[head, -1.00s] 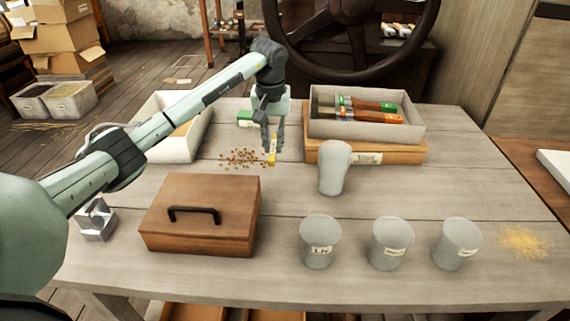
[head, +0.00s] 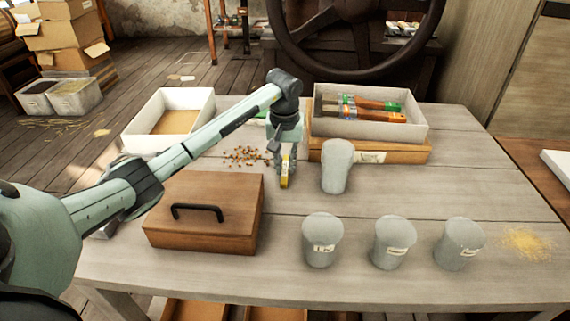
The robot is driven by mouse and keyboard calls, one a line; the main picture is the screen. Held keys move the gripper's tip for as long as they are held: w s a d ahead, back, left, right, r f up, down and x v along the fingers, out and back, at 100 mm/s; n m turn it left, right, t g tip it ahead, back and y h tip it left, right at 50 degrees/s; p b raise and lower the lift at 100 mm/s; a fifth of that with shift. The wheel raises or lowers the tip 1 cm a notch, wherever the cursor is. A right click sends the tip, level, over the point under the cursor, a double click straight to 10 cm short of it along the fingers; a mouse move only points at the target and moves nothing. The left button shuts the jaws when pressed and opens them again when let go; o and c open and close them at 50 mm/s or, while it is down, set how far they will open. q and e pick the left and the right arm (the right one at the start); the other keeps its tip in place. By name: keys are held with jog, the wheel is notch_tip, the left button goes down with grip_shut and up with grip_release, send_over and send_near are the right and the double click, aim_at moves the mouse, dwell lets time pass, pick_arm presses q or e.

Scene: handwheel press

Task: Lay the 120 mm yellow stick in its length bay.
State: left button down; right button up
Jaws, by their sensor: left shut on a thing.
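My left gripper (head: 286,172) is shut on the yellow stick (head: 285,183), which has a pale band or label. The stick appears upright between the fingers, its lower end near the table's middle, left of a grey cup; I cannot tell whether it touches the table. The fingers hide part of the stick. I cannot make out any marked length bay in this view. My right gripper is not in view.
A wooden lidded box (head: 205,205) stands in front, left of the gripper. A grey cup (head: 337,165) is close on the right; several more line the front. A brush tray (head: 370,126) and a white tray (head: 139,140) stand behind. Small brown pieces (head: 245,156) lie scattered.

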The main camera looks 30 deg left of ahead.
pick_arm(q)
jog(key=c, duration=1.5)
grip_release()
